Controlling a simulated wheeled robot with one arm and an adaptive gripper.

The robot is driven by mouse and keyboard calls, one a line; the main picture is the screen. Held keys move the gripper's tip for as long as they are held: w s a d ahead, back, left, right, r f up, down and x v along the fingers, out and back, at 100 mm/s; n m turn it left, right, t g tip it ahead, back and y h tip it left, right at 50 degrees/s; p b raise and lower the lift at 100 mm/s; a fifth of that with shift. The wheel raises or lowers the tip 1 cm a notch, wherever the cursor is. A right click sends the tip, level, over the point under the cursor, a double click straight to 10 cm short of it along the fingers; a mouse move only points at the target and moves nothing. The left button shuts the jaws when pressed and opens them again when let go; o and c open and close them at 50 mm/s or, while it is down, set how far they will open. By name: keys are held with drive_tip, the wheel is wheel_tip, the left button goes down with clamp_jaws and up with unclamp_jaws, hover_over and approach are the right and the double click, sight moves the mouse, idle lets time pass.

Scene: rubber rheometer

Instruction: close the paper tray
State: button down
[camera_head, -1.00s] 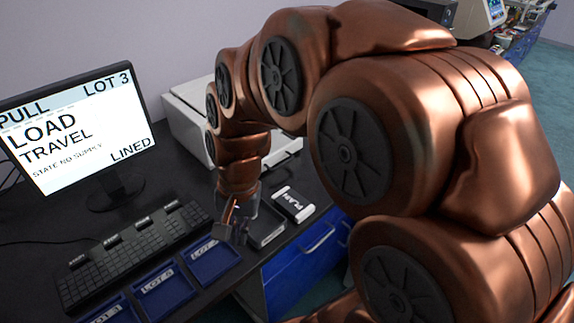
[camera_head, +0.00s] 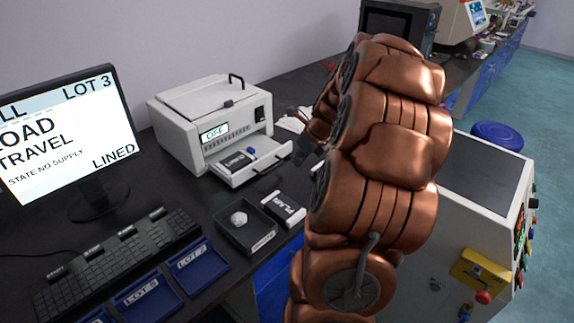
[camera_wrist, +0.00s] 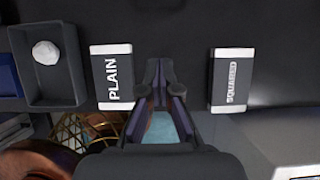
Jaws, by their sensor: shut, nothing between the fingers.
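The white printer (camera_head: 205,120) on the bench has an "OFF" display. Its paper tray (camera_head: 272,164) is pulled out at the front, holding a dark labelled block (camera_head: 236,161) and a small blue item (camera_head: 251,150). My gripper (camera_head: 303,150) is just right of the tray's front end, partly hidden by my arm; whether it touches the tray I cannot tell. In the wrist view my gripper (camera_wrist: 158,73) is shut and empty, pointing over the black bench between two blocks.
A block marked PLAIN (camera_head: 284,209) and an open dark box (camera_head: 262,243) holding a white ball (camera_head: 239,218) lie in front of the printer. A SQUARED block (camera_wrist: 231,80) shows in the wrist view. A keyboard (camera_head: 115,262), monitor (camera_head: 60,130) and blue lot trays (camera_head: 197,266) are left.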

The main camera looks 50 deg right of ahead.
drive_tip(key=p+x, duration=0.1)
drive_tip(key=x, duration=0.7)
drive_tip(key=shift+w+a+f+p, duration=0.1)
drive_tip(key=shift+w+f+p, duration=0.1)
drive_tip(key=shift+f+p, duration=0.1)
drive_tip(key=w+p, duration=0.1)
drive_tip(key=w, duration=0.2)
drive_tip(key=shift+w, duration=0.6)
drive_tip(key=shift+w+r, duration=0.1)
drive_tip(key=shift+w, duration=0.05)
